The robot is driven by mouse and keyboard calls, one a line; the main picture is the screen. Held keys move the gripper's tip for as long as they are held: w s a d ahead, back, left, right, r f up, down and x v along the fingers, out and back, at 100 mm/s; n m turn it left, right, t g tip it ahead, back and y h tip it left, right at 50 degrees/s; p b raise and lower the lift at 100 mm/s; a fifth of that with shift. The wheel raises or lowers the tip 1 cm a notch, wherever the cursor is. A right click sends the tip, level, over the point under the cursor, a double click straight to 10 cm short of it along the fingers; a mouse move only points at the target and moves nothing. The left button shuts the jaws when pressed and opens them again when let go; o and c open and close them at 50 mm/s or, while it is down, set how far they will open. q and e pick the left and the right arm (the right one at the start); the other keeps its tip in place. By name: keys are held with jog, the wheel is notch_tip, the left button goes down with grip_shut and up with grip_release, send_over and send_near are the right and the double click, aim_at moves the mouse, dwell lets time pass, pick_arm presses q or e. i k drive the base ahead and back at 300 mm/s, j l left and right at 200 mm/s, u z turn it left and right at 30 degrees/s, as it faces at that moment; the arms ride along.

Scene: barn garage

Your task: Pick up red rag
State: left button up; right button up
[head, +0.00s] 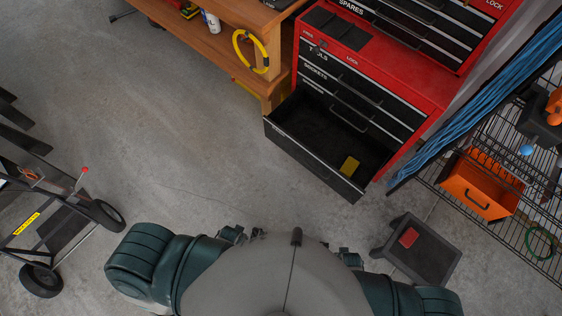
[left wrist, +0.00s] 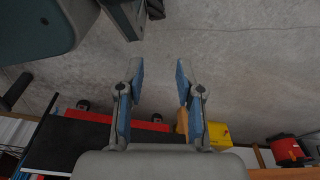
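A small red rag (head: 409,237) lies on top of a dark step stool (head: 425,254) to the right of my body in the head view. My left gripper (left wrist: 158,75) shows in the left wrist view with its two blue-padded fingers apart and nothing between them. Bare concrete floor is behind the fingers, and the rag is not seen in that view. Neither gripper can be made out in the head view, where my torso and shoulders fill the bottom edge. My right gripper is not seen.
A red tool chest (head: 428,85) has a low drawer (head: 320,165) pulled out, with a yellow item (head: 349,166) inside. A wire rack (head: 535,240) with an orange bin (head: 478,187) stands right of the stool. A cart (head: 50,240) is at left. Open floor lies between.

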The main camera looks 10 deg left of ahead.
aim_at(410, 235)
jog(key=z, duration=1.95)
